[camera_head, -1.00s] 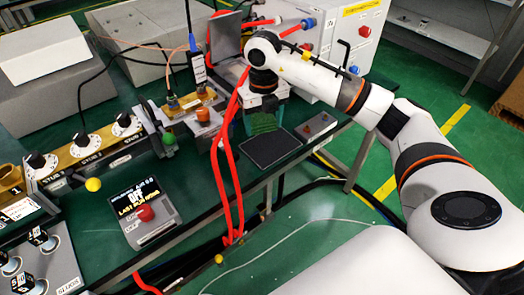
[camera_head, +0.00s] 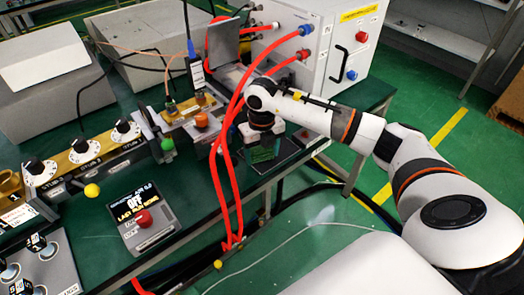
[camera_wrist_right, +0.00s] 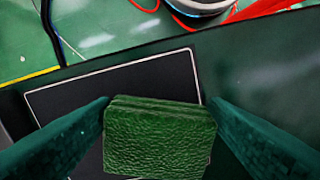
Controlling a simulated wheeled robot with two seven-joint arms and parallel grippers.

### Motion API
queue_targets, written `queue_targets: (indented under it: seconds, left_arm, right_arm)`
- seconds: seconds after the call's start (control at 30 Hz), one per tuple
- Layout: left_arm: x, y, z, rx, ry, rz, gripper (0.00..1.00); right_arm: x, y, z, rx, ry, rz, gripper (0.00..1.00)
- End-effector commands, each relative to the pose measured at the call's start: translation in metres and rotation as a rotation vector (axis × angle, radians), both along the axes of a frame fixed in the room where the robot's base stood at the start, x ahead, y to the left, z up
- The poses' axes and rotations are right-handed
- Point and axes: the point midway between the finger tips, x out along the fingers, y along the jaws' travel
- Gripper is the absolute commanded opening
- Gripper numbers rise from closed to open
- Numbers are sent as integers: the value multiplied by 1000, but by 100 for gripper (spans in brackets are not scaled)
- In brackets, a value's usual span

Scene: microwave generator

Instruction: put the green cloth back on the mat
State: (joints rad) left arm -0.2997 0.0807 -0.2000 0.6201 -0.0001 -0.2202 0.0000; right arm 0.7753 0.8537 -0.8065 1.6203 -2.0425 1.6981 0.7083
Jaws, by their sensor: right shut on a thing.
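The green cloth (camera_head: 263,154) is a folded, textured block held between the fingers of my right gripper (camera_head: 262,142). In the right wrist view the cloth (camera_wrist_right: 160,140) fills the space between the two dark green fingers, with its folded layers at the top edge. The mat (camera_head: 288,151) is dark with a thin pale border and lies near the table's front edge. In the wrist view the mat (camera_wrist_right: 70,105) shows behind and left of the cloth. The cloth is over the mat; I cannot tell whether it touches it. My left gripper is out of view.
Red hoses (camera_head: 222,180) hang close to the left of the gripper. A small box with a red button and dark display (camera_head: 140,218) sits at the front left. A white cabinet (camera_head: 330,50) stands behind. Tuner knobs (camera_head: 85,147) line the left side.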

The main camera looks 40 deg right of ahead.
Motion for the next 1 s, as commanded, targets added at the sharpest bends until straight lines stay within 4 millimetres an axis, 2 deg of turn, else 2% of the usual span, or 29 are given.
queue_targets:
  seconds: [0.03, 0.13, 0.17, 0.4, 0.53, 0.67, 1.0]
  left_arm:
    - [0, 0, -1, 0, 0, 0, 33]
    - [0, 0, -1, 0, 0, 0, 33]
    - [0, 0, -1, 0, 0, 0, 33]
    - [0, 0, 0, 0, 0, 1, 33]
    - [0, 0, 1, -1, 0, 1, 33]
    - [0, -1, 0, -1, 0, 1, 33]
    - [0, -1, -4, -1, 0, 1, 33]
  right_arm:
    - [0, 0, -1, 0, 0, 0, 72]
    - [0, 0, -1, 0, 0, -1, 88]
    - [0, 0, -1, 0, 0, -1, 91]
    - [0, 0, 0, 0, 0, -1, 91]
    - [1, 0, 6, 0, -1, 0, 91]
    - [1, -1, 27, 0, -4, -1, 91]
    - [2, -1, 98, -1, -4, -1, 91]
